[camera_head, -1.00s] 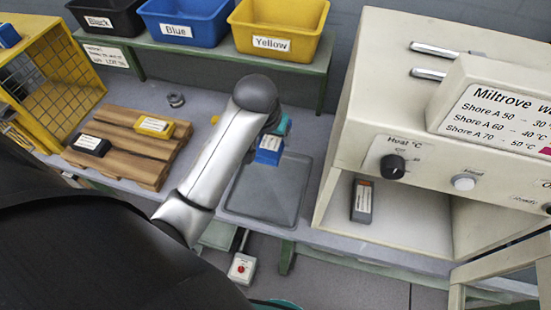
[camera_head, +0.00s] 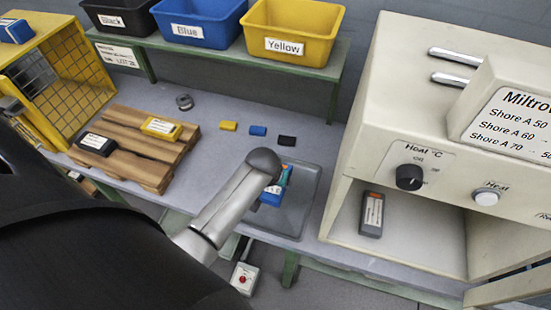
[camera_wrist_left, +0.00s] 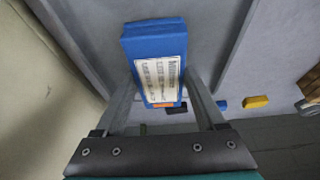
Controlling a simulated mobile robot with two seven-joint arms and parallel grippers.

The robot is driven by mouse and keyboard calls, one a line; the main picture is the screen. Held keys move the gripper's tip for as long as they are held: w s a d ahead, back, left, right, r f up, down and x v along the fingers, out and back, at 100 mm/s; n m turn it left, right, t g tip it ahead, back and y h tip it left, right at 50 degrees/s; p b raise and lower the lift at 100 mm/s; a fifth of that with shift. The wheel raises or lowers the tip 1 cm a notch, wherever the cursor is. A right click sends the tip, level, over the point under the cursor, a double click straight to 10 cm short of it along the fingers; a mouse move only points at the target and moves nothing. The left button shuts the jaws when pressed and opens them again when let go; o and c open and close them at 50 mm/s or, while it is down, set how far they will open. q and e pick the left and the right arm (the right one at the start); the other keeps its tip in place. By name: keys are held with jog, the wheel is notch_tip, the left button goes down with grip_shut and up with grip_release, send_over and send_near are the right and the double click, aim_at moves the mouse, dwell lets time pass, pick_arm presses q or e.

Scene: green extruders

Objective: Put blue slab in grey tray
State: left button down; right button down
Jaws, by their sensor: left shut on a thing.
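The blue slab (camera_head: 270,199), with a white label, is at the left part of the grey tray (camera_head: 300,215) in the head view, partly hidden by my left arm. My left gripper (camera_head: 284,176) is mostly hidden there behind its own wrist. In the left wrist view the blue slab (camera_wrist_left: 153,40) is held between the two fingers of my left gripper (camera_wrist_left: 165,98). The tray's floor lies behind the slab. I cannot tell whether the slab touches the tray. My right gripper is not in view.
Right of the tray stands a cream oven (camera_head: 400,130) with a grey slab (camera_head: 372,214) inside. Small yellow (camera_head: 228,126), blue (camera_head: 258,130) and black (camera_head: 287,141) pieces lie behind the tray. A wooden pallet (camera_head: 135,150) with two slabs is at left.

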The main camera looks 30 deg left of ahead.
aim_at(275, 189)
pick_arm(q)
jog(key=shift+f+b, duration=0.5)
jog(key=shift+f, duration=1.35)
jog(key=shift+f, duration=0.1)
grip_release()
jog(key=shift+f, duration=0.1)
jog(key=shift+s+r, duration=0.15)
jog(key=shift+r, duration=0.55)
jog(key=p+v, duration=0.3)
jog(key=v, duration=0.6)
jog(key=shift+r, duration=0.1)
jog(key=shift+p+v, duration=0.35)
jog(key=shift+v, duration=0.55)
jog(key=shift+s, duration=0.1)
